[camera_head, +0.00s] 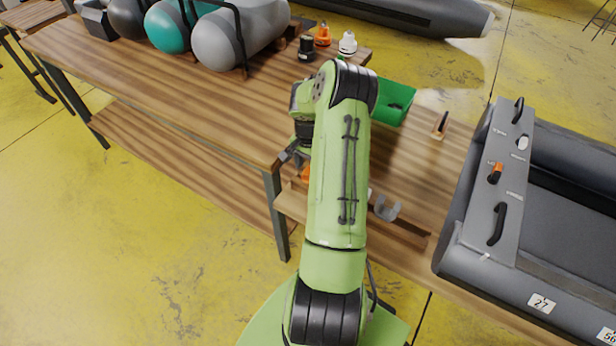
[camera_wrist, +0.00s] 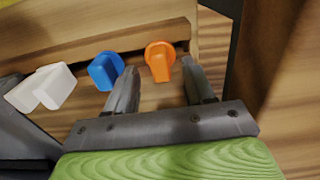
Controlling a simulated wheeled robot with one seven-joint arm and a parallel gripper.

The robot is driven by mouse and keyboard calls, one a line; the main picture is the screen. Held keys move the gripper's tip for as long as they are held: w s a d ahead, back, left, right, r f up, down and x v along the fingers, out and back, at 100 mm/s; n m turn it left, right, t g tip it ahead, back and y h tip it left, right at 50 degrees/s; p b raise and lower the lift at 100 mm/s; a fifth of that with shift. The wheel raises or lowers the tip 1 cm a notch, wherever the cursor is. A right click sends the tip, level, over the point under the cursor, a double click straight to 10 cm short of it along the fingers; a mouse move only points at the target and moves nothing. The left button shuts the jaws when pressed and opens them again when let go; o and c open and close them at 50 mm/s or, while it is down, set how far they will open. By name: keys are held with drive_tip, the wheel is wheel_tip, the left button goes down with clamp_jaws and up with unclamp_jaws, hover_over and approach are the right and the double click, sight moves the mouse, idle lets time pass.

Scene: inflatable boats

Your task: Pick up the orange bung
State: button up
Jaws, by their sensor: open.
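The orange bung (camera_wrist: 160,62) has a round flange and a flat grip tab. In the wrist view it stands in line with the gap between the fingers of my gripper (camera_wrist: 161,70), which is open and empty. A blue bung (camera_wrist: 105,70) is just left of the left finger, and a white bung (camera_wrist: 42,88) lies further left. In the head view my gripper (camera_head: 291,153) is over the bench edge, and only a small orange patch (camera_head: 305,173) shows beside my arm, which hides the rest.
A wooden rail (camera_wrist: 100,42) runs behind the bungs. A green bin (camera_head: 395,102) and a grey clip (camera_head: 386,209) are on the bench. A grey inflatable boat (camera_head: 470,262) lies at right, with another orange fitting (camera_head: 496,171) on its panel. Rolled cylinders (camera_head: 235,38) sit at back left.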

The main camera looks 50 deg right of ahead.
sight(308, 170)
wheel_tip(308, 170, down, 3)
drive_tip(key=shift+r, duration=0.1)
clamp_jaws()
drive_tip(key=shift+r, duration=0.1)
